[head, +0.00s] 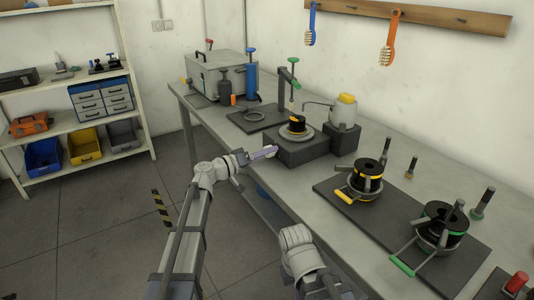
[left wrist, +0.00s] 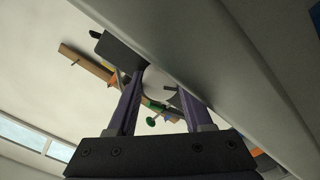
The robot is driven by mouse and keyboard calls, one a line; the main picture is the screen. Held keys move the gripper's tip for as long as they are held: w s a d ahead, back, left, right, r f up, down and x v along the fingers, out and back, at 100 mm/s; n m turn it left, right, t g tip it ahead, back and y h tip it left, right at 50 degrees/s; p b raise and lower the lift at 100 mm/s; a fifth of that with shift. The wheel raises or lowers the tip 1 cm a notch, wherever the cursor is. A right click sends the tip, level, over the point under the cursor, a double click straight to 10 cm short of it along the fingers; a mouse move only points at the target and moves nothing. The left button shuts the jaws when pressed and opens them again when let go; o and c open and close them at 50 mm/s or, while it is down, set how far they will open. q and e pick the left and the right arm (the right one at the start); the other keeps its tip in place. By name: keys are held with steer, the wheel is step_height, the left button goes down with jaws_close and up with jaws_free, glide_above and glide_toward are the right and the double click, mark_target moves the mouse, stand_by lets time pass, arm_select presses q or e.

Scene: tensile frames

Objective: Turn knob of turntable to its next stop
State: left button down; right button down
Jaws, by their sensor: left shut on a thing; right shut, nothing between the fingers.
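The turntable is a dark grey block (head: 302,154) on the bench, with a pale round plate (head: 286,136) carrying a black and yellow part (head: 297,124). My left gripper (head: 275,150) reaches the block's left front side, its purple fingers level with it. In the left wrist view a pale round knob (left wrist: 158,82) sits between the two fingers (left wrist: 160,100), and the gripper is shut on it. The fingers hide the knob in the head view, and its angle cannot be read. Only pale links of my right arm show at the bottom; its fingers are not visible.
The bench edge runs close under my left gripper. Behind the turntable stands a canister with a yellow top (head: 346,110). A dark mat (head: 400,225) to the right holds two clamped black pots (head: 368,180). A grey case (head: 222,75) stands at the back left.

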arm_select(q)
steer(key=shift+c, duration=1.5)
jaws_free()
